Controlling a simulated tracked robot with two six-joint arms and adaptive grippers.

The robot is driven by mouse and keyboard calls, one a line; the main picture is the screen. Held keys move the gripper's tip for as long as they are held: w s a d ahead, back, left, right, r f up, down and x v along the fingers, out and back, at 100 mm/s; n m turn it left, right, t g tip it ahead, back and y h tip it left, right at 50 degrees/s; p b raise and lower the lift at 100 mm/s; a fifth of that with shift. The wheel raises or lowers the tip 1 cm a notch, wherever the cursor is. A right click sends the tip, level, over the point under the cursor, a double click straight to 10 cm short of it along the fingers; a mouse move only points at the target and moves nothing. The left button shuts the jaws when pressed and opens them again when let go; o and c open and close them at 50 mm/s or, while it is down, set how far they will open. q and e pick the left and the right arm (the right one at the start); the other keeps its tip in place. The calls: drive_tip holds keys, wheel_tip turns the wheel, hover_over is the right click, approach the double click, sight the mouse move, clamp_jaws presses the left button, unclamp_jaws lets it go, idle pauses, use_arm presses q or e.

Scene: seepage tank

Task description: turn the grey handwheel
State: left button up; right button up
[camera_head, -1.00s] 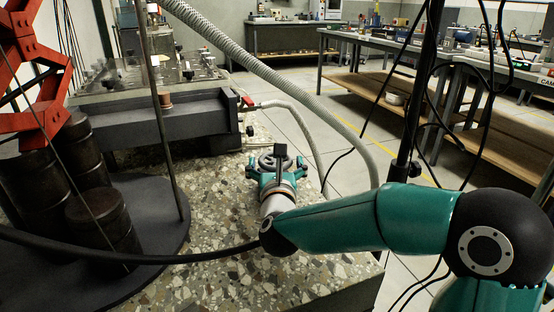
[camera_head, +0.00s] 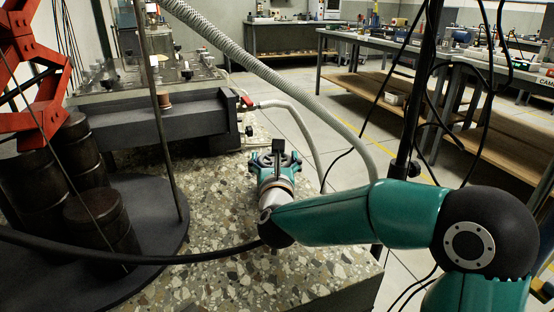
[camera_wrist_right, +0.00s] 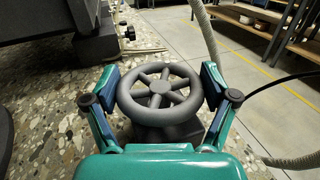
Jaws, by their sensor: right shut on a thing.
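The grey handwheel (camera_wrist_right: 160,88) has a round rim, several spokes and a central hub. It stands on a dark base in the middle of the right wrist view. My right gripper (camera_wrist_right: 160,82) has one finger on each side of the rim and is shut on the wheel. In the head view my right gripper (camera_head: 277,164) is over the speckled slab, and its own parts largely hide the wheel there. My left gripper is in neither view.
The speckled stone slab (camera_head: 235,265) lies under the wheel. A dark tank (camera_head: 170,122) with a red-handled valve (camera_head: 246,102) is behind. Dark cylinders (camera_head: 103,222) stand at left. A pale hose (camera_head: 305,125) and a ribbed hose (camera_head: 270,65) run behind the gripper.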

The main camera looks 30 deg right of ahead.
drive_tip(key=shift+a+f+m+g+h+b, duration=0.1)
drive_tip(key=shift+f+m+g+h+b, duration=0.05)
drive_tip(key=shift+m+g+h+b, duration=0.45)
drive_tip(key=shift+a+f+m+g+h+b, duration=0.1)
drive_tip(key=shift+m+g+h+b, duration=0.3)
drive_tip(key=shift+m+h+b, duration=0.25)
drive_tip(key=m+g+h+b, duration=0.2)
drive_tip(key=shift+g+h, duration=0.35)
drive_tip(key=shift+g, duration=0.05)
drive_tip(key=shift+d+m+g+h+b, duration=0.1)
drive_tip(key=shift+m+g+h+b, duration=0.4)
drive_tip(key=shift+m+g, duration=0.5)
drive_tip(key=shift+s+r+m+g+h, duration=0.1)
drive_tip(key=shift+m+g+h, duration=0.4)
drive_tip(key=shift+g, duration=0.45)
drive_tip(key=shift+r+m+g+h, duration=0.1)
drive_tip(key=shift+m+g+h, duration=0.2)
drive_tip(key=shift+m+g, duration=0.45)
drive_tip(key=shift+g, duration=0.3)
drive_tip(key=o, duration=1)
drive_tip(key=shift+d, duration=0.1)
drive_tip(key=shift+c, duration=0.2)
drive_tip(key=shift+v, duration=3.8)
